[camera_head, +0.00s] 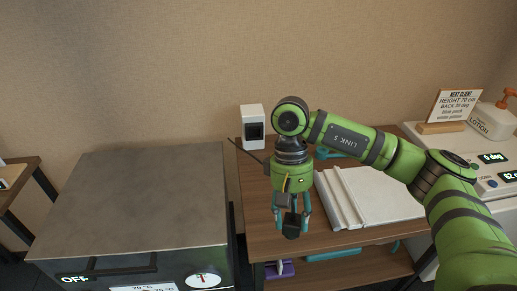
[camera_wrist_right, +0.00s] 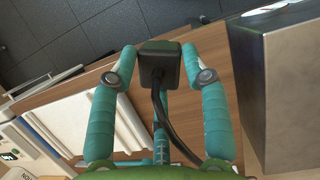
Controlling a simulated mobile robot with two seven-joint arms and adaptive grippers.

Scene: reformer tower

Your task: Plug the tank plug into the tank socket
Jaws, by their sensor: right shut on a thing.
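My right gripper (camera_head: 291,213) is shut on the black tank plug (camera_head: 291,230), holding it above the wooden table. In the right wrist view the plug (camera_wrist_right: 160,70) sits between the teal fingertips of the gripper (camera_wrist_right: 159,54), with a black cord hanging back from it toward the palm. A white box with a dark square face (camera_head: 253,127) stands at the back of the table by the wall, apart from the plug; it looks like the socket. The plug's front face is hidden. My left gripper is out of view.
A large metal tank (camera_head: 140,200) with an OFF display stands left of the table. White slabs (camera_head: 370,193) lie right of the gripper on the wooden table (camera_head: 262,222). A sign (camera_head: 450,108) and a lotion bottle (camera_head: 492,118) are at the far right.

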